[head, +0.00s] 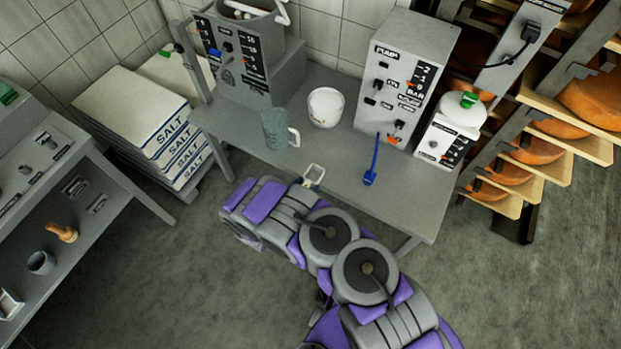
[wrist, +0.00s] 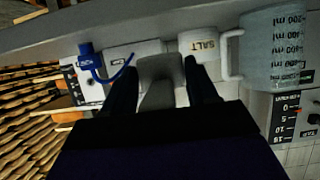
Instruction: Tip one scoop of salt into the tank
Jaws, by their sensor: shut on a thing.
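My gripper (wrist: 163,75) is shut on a grey scoop (wrist: 160,92), which sits between the two dark fingers in the wrist view. In the head view a pale square scoop end (head: 314,174) sticks out past my arm over the table's front edge; the fingers are hidden. I cannot tell whether it holds salt. A white salt tub (head: 325,107) stands on the table beyond it; its SALT label shows in the wrist view (wrist: 203,45). A grey vessel (head: 250,28), probably the tank, stands at the back left behind panels with scales.
A measuring jug (head: 277,129) stands left of the tub. Salt sacks (head: 140,120) are stacked at left. Cheese racks (head: 560,140) stand far right.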

